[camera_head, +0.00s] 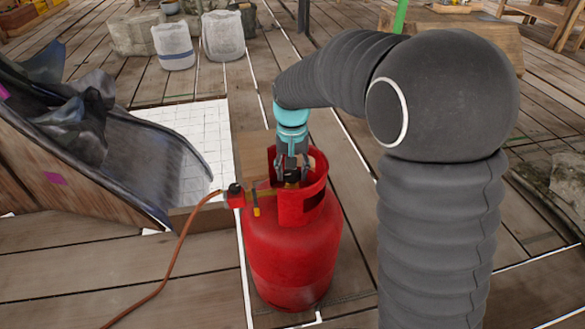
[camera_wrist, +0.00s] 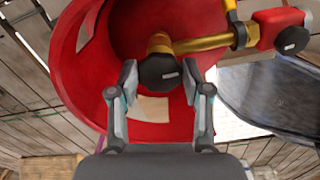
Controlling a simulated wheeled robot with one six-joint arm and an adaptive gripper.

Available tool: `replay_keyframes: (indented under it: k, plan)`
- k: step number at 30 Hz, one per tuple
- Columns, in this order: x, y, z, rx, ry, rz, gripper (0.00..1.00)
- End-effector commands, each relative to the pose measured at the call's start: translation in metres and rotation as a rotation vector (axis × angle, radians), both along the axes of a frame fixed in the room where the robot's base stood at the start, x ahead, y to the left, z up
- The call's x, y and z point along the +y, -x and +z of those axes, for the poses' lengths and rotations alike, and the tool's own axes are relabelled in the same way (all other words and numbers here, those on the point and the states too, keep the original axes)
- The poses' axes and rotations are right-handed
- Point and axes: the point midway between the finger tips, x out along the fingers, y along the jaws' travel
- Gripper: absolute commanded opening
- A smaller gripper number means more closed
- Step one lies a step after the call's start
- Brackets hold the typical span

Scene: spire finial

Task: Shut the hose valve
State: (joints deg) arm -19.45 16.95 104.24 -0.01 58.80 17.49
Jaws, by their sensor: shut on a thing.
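A red gas cylinder (camera_head: 290,250) stands upright on the planks. Inside its collar a black round knob (camera_wrist: 160,72) with a pale mark tops a brass valve. A brass pipe (camera_wrist: 205,43) runs from the valve out through the collar, past a small yellow lever (camera_head: 257,203), to a red fitting (camera_head: 235,196) with a black end. An orange hose (camera_head: 180,250) leads from that fitting. My gripper (camera_wrist: 159,82) reaches down into the collar, shut on the black knob with a finger on each side. The collar partly hides this in the head view.
A dark curved chute-like sheet (camera_head: 140,145) and a white tiled panel (camera_head: 200,130) lie left of the cylinder. A wooden block (camera_head: 253,160) is behind it. Pale sacks (camera_head: 173,45) stand at the back. Bare planks are clear in front.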

Motion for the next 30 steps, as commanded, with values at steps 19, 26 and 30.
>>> replay_keyframes:
  k: [19, 26, 30]
  plan:
    - [0.0007, 0.0004, -0.0008, 0.002, 0.000, -0.078, 0.13]
    - [0.0007, 0.0003, -0.0007, 0.002, 0.000, -0.077, 0.73]
    - [0.0006, 0.0002, -0.0004, 0.001, 0.000, -0.076, 0.73]
